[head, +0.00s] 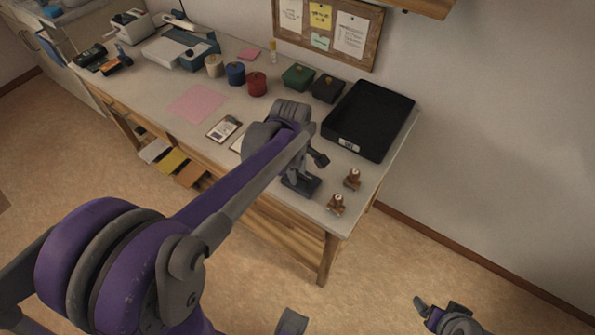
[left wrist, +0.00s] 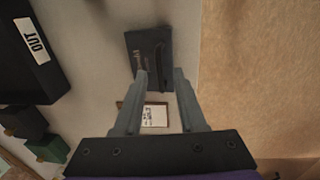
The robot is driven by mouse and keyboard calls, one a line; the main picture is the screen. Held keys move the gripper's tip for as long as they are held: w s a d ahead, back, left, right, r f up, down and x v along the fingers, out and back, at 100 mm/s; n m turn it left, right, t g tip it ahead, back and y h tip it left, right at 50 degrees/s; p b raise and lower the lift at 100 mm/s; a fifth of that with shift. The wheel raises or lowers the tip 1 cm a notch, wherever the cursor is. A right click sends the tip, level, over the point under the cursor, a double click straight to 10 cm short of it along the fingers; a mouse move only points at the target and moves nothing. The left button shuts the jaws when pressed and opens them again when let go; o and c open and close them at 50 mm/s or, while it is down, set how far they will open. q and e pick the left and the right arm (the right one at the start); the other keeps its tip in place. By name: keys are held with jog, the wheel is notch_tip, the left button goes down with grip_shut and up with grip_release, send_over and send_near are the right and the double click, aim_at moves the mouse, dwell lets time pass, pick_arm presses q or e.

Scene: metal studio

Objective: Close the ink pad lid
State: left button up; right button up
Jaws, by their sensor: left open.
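The ink pad (left wrist: 148,45) is a dark, flat case on the light table top, just past my left fingertips in the left wrist view. It has faint lettering and a black strip along one side; I cannot clearly tell the lid's angle. In the head view, the ink pad (head: 303,187) lies near the table's front edge, partly behind my left gripper (head: 300,168). My left gripper's fingers (left wrist: 160,72) are apart with nothing between them, and the left tip overlaps the case's near edge in the picture. My right gripper (head: 440,312) is low at the right, away from the table.
A black tray (head: 368,120) marked OUT in the left wrist view stands behind the ink pad. Two brown stamps (head: 352,179) (head: 336,204) stand at its right. A framed card (left wrist: 153,115) shows between my fingers. Green (head: 298,78) and dark (head: 327,88) boxes stand farther back.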

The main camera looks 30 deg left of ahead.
pick_arm(q)
grip_shut()
dwell(1.4)
